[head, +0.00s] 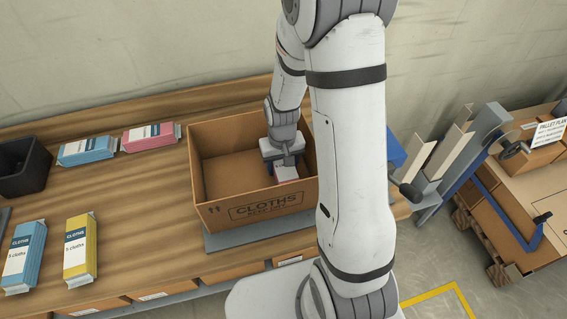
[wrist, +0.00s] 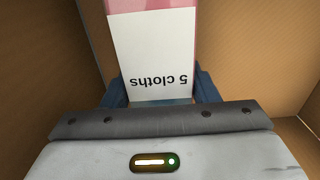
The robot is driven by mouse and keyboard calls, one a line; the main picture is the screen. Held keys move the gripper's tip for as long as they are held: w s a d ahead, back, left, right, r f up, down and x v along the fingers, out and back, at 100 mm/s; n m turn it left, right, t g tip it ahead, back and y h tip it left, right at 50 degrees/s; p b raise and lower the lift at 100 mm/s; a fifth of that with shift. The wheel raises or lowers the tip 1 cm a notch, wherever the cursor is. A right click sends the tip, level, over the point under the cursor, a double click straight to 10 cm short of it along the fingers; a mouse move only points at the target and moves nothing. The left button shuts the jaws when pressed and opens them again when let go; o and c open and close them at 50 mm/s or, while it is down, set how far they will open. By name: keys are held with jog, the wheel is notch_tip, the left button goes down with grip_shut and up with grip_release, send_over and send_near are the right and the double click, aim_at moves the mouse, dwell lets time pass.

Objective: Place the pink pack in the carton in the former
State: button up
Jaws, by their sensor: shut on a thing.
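My gripper (head: 287,165) is down inside the open carton (head: 255,208) marked CLOTHS. In the wrist view its blue fingers (wrist: 160,90) stand on either side of the pink pack (wrist: 154,45) and are shut on it. The pack has a white label reading "5 cloths", upside down in that view. In the head view only a small pale pink part of the pack (head: 287,181) shows below the gripper. A grey and beige angled device on a blue frame, apparently the former (head: 455,150), stands at the right, partly behind my arm.
Another pink pack (head: 148,138) and a blue pack (head: 87,151) lie on the wooden bench (head: 140,205) left of the carton. A blue pack (head: 24,255) and a yellow pack (head: 80,248) lie nearer. A black bin (head: 22,168) stands far left.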

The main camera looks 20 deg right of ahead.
aim_at(282, 161)
jog(key=shift+f, duration=0.2)
jog(key=o, duration=1)
jog(key=shift+r, duration=0.1)
notch_tip(282, 161, up, 12)
jog(key=shift+r, duration=0.1)
jog(key=s+r+t, duration=0.2)
jog(key=s+r, duration=0.8)
jog(key=s, duration=0.4)
jog(key=shift+d+r+t, duration=0.35)
jog(key=shift+t, duration=0.05)
